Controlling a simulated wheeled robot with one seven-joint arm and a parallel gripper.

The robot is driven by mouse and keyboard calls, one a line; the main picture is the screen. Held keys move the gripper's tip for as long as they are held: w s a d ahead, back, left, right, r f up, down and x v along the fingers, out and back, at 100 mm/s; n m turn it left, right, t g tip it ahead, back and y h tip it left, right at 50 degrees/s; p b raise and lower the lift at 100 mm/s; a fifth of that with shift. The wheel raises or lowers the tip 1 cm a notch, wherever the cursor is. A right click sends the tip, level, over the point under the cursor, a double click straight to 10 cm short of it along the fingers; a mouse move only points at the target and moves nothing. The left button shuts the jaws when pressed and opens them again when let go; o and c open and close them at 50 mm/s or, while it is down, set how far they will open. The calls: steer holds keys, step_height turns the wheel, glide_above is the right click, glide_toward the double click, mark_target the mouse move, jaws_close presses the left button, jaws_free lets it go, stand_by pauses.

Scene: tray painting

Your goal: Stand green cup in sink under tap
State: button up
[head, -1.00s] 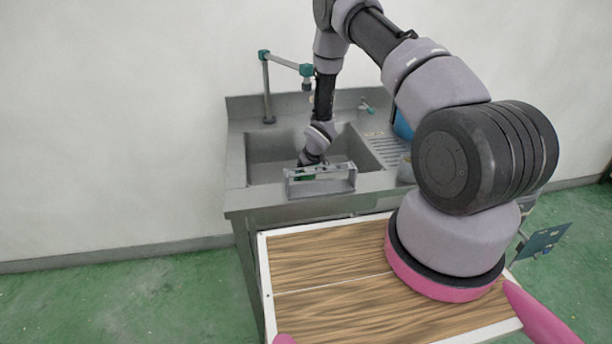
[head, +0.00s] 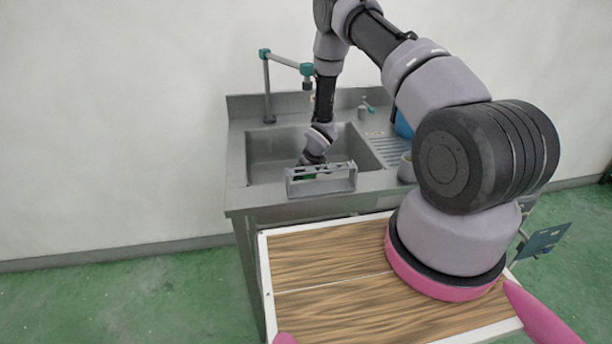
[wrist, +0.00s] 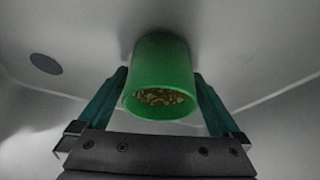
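The green cup (wrist: 163,65) is between the two dark green fingers of my gripper (wrist: 160,80) in the wrist view. Its open mouth faces the camera, and brown speckles show inside. Its far end is close to the grey sink surface, but I cannot tell if it touches. The fingers are close along both sides of the cup; whether they press on it is unclear. In the head view my gripper (head: 310,165) is down in the sink basin (head: 268,153), and only a bit of green shows below it. The tap (head: 287,62) arches over the basin.
A grey rack (head: 322,182) stands on the sink's front edge. A grey cup (head: 406,168) and a blue thing (head: 403,125) are right, near the ribbed drainboard (head: 388,150). A wood-topped tray (head: 325,257) is in front. A drain (wrist: 45,63) shows left of the green cup.

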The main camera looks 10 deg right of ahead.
steer(key=shift+r, duration=0.1)
steer(key=v, duration=1)
steer(key=shift+r, duration=0.1)
steer(key=s+d+r+m+t+h, duration=0.1)
steer(key=s+d+r+m, duration=0.1)
steer(key=r, duration=0.9)
steer(key=s+d+r+m, duration=0.1)
steer(key=s+d+r, duration=0.1)
steer(key=r, duration=0.9)
steer(key=s+d+r+m+t+h, duration=0.1)
steer(key=s+d+r+m, duration=0.1)
steer(key=r, duration=0.8)
steer(key=s+r+m, duration=0.1)
steer(key=s+r, duration=0.4)
steer(key=s, duration=0.3)
steer(key=s+a+r+m+y, duration=0.1)
steer(key=s+r, duration=0.5)
steer(key=s, duration=0.3)
steer(key=s+r+m+y, duration=0.1)
steer(key=s+r, duration=0.5)
steer(key=s, duration=0.3)
steer(key=shift+a+r+m+t, duration=0.2)
steer(key=shift+a+m+t, duration=0.1)
steer(key=shift+t, duration=0.1)
steer(key=shift+d, duration=0.1)
